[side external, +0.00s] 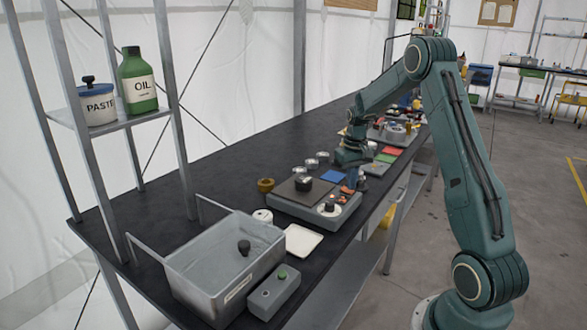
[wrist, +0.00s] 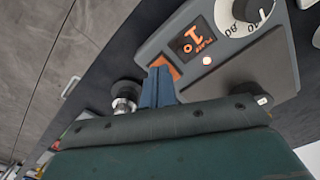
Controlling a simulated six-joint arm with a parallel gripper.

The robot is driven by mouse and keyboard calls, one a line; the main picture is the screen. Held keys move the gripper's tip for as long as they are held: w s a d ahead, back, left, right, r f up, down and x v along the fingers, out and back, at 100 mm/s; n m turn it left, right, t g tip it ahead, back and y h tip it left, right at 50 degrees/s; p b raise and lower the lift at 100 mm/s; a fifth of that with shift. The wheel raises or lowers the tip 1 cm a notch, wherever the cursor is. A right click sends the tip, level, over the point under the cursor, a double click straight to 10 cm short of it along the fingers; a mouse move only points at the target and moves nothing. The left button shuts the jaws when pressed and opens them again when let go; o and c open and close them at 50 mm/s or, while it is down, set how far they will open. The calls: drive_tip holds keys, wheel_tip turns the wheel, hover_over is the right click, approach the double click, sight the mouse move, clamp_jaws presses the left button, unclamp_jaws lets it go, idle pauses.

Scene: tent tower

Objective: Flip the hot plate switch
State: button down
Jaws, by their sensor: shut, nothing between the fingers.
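The grey hot plate (side external: 287,206) stands on the black bench in the side view, with a dark top plate and a white-ringed dial at its front. In the wrist view, the hot plate (wrist: 151,48) shows the dial (wrist: 243,19), a black panel with orange markings (wrist: 194,40) and a small glowing light (wrist: 207,61). An orange part (wrist: 172,71), which looks like the switch, sits at the edge and is partly hidden by my fingers. My gripper (wrist: 158,73) is shut and empty, its blue fingertips right by the orange part. I cannot tell whether they touch.
A dark round object (side external: 304,184) rests on the top plate. A metal basin (side external: 222,262), a grey box with a green button (side external: 274,291) and a white tray (side external: 302,241) stand at the near end.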

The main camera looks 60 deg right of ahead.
sight(350, 192)
drive_tip(key=shift+r, duration=3)
drive_tip(key=shift+a+r, duration=0.1)
drive_tip(key=s+a+r+n+t+h, duration=0.1)
drive_tip(key=s+a+r+n, duration=0.1)
drive_tip(key=a+r, duration=0.6)
drive_tip(key=s+a+r+n+t, duration=0.1)
drive_tip(key=s+a+r+t, duration=0.2)
drive_tip(key=a, duration=0.9)
drive_tip(key=s+a+n+t+y, duration=0.1)
drive_tip(key=s+a+n, duration=0.2)
drive_tip(key=s+a, duration=0.9)
drive_tip(key=shift+s+a+r+t, duration=0.2)
drive_tip(key=shift+s+r+t, duration=0.15)
drive_tip(key=shift+s, duration=0.8)
